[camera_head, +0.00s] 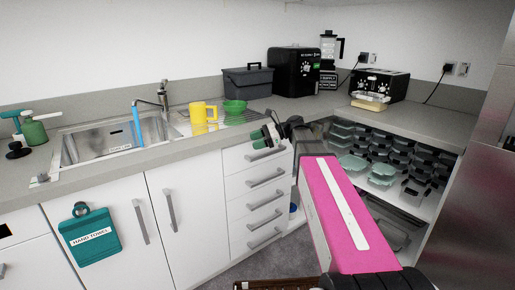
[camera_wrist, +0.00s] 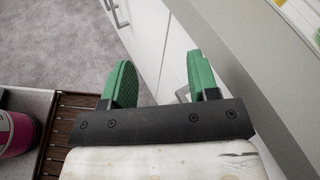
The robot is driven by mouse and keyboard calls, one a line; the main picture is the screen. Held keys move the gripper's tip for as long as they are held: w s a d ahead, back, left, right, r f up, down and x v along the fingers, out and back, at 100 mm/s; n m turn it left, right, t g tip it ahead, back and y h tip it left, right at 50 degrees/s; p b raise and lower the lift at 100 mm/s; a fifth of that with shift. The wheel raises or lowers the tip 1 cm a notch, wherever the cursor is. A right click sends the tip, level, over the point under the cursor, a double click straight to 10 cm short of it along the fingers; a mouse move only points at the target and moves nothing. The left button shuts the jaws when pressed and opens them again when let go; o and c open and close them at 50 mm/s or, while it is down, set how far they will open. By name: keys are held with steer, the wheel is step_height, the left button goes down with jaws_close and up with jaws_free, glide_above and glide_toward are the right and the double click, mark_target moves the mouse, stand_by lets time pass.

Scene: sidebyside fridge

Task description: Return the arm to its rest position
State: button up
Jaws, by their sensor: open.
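My gripper (camera_head: 259,138) is at the end of my outstretched pink arm (camera_head: 341,214) in the head view, in front of the counter edge and top drawers. In the wrist view, the two green fingers of my gripper (camera_wrist: 160,82) stand apart with nothing between them. Behind them are white cabinet fronts (camera_wrist: 148,30) and grey floor. My forearm hides part of the open shelf and the cabinet corner.
White drawers (camera_head: 262,196) and the counter edge (camera_wrist: 235,55) are close to my gripper. Several containers fill the right shelf (camera_head: 440,207). A steel surface (camera_head: 476,200) stands far right.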

steer(key=shift+s+d+f+h, duration=0.1)
steer(key=shift+s+f+h, duration=0.1)
steer(key=shift+f, duration=0.3)
steer(key=shift+s+f+h, duration=0.2)
steer(key=shift+f, duration=0.3)
steer(key=s+d+f+n+h, duration=0.4)
steer(key=s+f, duration=0.1)
steer(key=f, duration=0.5)
steer(key=s+d+f+n+h, duration=0.5)
steer(key=s+f, duration=0.1)
steer(key=f, duration=0.3)
steer(key=s+d+f+n+h, duration=0.4)
steer(key=s+f+n, duration=0.1)
steer(key=f, duration=0.5)
steer(key=shift+s+d+f+t, duration=0.3)
steer(key=shift+s+d+t, duration=0.1)
steer(key=shift+s, duration=0.15)
steer(key=shift+o, duration=0.3)
steer(key=shift+s, duration=0.15)
